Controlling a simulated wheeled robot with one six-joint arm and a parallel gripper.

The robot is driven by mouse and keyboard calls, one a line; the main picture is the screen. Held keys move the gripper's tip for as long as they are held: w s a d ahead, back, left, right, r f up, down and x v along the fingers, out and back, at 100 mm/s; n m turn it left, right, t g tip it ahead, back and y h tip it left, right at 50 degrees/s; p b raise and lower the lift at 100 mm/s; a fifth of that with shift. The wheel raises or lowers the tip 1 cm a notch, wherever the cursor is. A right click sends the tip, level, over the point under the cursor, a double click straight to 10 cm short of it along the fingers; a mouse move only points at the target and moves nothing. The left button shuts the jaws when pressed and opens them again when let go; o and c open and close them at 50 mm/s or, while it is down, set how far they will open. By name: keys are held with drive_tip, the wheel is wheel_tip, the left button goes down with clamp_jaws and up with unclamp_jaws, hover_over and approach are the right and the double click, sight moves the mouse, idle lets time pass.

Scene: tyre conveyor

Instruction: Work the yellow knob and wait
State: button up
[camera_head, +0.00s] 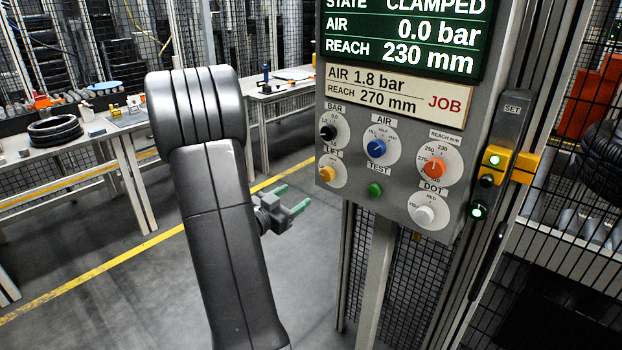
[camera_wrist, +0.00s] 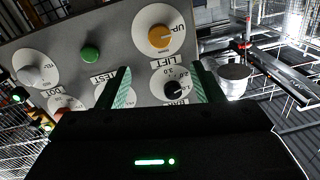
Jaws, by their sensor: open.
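The yellow knob (camera_head: 327,174) sits on the white LIFT dial at the lower left of the grey control panel. It also shows in the wrist view (camera_wrist: 159,37), top middle, with the word UP on its dial's right side. My gripper (camera_head: 289,198) is open and empty, left of and a little below the knob in the head view. In the wrist view my two green fingers (camera_wrist: 160,75) stand apart, with the LIFT label between them and the knob just beyond their tips. They do not appear to touch it. The screen (camera_head: 405,30) reads CLAMPED, AIR 0.0 bar, REACH 230 mm.
A black knob (camera_head: 327,132), a blue knob (camera_head: 376,149), an orange knob (camera_head: 433,169), a white knob (camera_head: 424,214) and a green button (camera_head: 375,190) are near. The job card (camera_head: 395,90) reads AIR 1.8 bar, REACH 270 mm. Open floor lies left of the panel.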

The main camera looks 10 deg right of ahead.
sight(325, 176)
drive_tip(key=p+x, duration=0.1)
drive_tip(key=x, duration=1.1)
drive_tip(key=shift+w+d+p, duration=0.25)
drive_tip(key=shift+p, duration=0.1)
drive_tip(key=shift+c, duration=0.4)
drive_tip(key=c, duration=0.9)
